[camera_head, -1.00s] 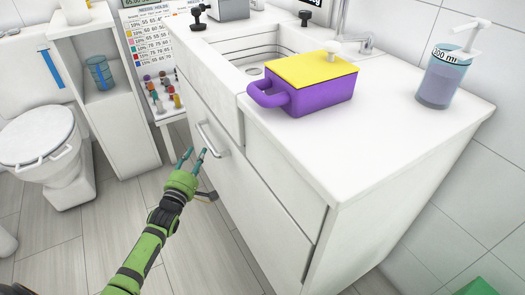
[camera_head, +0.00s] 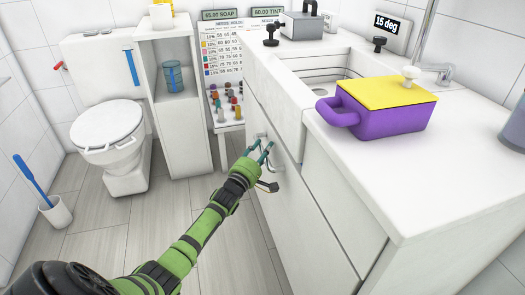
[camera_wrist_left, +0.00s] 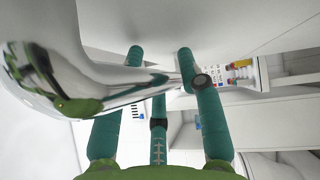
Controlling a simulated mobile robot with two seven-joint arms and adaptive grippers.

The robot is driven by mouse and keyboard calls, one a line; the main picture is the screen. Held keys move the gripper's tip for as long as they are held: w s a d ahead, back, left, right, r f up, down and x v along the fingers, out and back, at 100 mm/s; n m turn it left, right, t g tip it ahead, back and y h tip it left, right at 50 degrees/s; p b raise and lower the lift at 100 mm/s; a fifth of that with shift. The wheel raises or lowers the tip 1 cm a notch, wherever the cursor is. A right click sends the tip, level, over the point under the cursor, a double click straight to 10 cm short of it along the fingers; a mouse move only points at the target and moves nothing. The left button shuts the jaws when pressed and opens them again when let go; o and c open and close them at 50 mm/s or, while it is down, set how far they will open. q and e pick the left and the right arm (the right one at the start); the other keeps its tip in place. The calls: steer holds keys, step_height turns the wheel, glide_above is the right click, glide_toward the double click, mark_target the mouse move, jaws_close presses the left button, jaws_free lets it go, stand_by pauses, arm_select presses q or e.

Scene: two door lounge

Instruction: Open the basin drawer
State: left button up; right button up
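The basin drawer (camera_head: 305,218) is the large white front below the basin, and it looks flush with the cabinet. Its curved metal handle (camera_head: 276,168) is partly hidden by my left gripper (camera_head: 266,151). In the left wrist view, the shiny handle (camera_wrist_left: 95,85) runs in from the left, in front of one finger and up to the other. The teal fingertips of the left gripper (camera_wrist_left: 161,65) are apart, with the handle between or right beside them; contact is unclear. My right gripper is not in view.
A purple box with a yellow lid (camera_head: 385,115) stands on the white counter (camera_head: 430,175) beside the basin (camera_head: 322,88). A narrow shelf unit (camera_head: 187,135) and a toilet (camera_head: 108,130) stand at the left. The floor (camera_head: 95,245) before the drawer is clear.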

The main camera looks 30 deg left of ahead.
arm_select(q)
jaws_close()
steer(key=shift+s+a, duration=0.15)
steer(key=shift+s, duration=0.05)
steer(key=s+a+p, duration=0.5)
steer(key=s+a, duration=1.2)
steer(key=s, duration=0.3)
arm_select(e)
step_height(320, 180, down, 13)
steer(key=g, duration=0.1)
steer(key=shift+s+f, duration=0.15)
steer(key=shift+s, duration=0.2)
